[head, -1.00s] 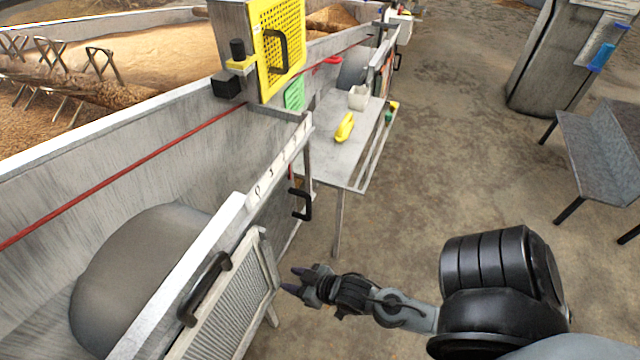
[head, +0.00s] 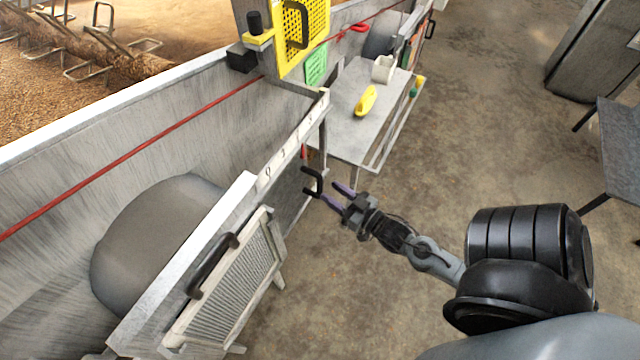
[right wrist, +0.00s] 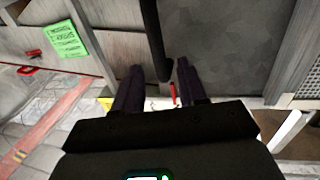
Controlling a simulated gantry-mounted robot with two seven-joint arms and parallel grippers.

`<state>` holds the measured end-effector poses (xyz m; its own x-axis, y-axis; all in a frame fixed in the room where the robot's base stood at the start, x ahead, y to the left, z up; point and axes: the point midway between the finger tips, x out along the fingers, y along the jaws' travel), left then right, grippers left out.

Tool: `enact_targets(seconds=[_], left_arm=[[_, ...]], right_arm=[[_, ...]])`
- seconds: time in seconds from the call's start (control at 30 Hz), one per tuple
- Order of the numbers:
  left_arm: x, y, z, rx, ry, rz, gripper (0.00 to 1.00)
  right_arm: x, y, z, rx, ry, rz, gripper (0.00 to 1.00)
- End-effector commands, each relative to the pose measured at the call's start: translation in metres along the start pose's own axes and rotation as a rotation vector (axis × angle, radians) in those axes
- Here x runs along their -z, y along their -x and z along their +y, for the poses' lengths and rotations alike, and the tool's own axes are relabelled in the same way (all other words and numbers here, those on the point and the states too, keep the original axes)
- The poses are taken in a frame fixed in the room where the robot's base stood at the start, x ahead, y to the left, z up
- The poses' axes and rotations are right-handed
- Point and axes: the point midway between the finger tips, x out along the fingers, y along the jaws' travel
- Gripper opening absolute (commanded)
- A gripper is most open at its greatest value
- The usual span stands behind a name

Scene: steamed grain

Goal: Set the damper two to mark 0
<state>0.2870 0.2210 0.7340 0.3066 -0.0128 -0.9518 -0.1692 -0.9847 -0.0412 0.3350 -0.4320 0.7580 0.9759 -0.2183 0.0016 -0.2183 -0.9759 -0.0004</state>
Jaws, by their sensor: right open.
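The damper is a dark grey plate (head: 289,190) in the trough wall, with a black C-shaped handle (head: 313,183). A pale strip with small dark marks (head: 292,141) runs above it; I cannot read which mark the plate stands at. My right gripper (head: 336,196) is open, its fingertips close to the handle. In the right wrist view the black handle bar (right wrist: 154,38) reaches down between the two open fingers (right wrist: 160,80), and the grey plate (right wrist: 225,45) lies behind. A small red piece (right wrist: 173,93) shows between the fingers. My left gripper is out of view.
A louvred panel (head: 232,290) with a black handle stands left of the damper. A metal table (head: 345,137) with a yellow object (head: 366,100) and a pale mug (head: 383,68) stands beyond. A green sheet (head: 316,67) hangs by the yellow grille (head: 303,35).

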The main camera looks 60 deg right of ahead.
Motion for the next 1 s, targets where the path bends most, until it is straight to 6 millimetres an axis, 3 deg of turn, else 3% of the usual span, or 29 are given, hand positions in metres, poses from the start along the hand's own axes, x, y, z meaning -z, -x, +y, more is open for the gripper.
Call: enact_targets(seconds=[0.1, 0.33, 0.8, 1.0], left_arm=[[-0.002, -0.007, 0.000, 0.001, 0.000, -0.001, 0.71], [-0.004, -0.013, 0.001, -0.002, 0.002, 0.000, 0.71], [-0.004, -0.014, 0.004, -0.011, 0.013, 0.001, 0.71], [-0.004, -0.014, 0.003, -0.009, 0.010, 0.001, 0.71]], right_arm=[[-0.002, -0.020, 0.000, 0.001, 0.000, 0.002, 0.41], [-0.001, -0.046, -0.001, 0.001, 0.000, 0.000, 0.41], [0.000, -0.055, 0.000, 0.000, 0.000, -0.002, 0.41], [0.000, -0.055, 0.000, 0.000, 0.000, -0.002, 0.11]])
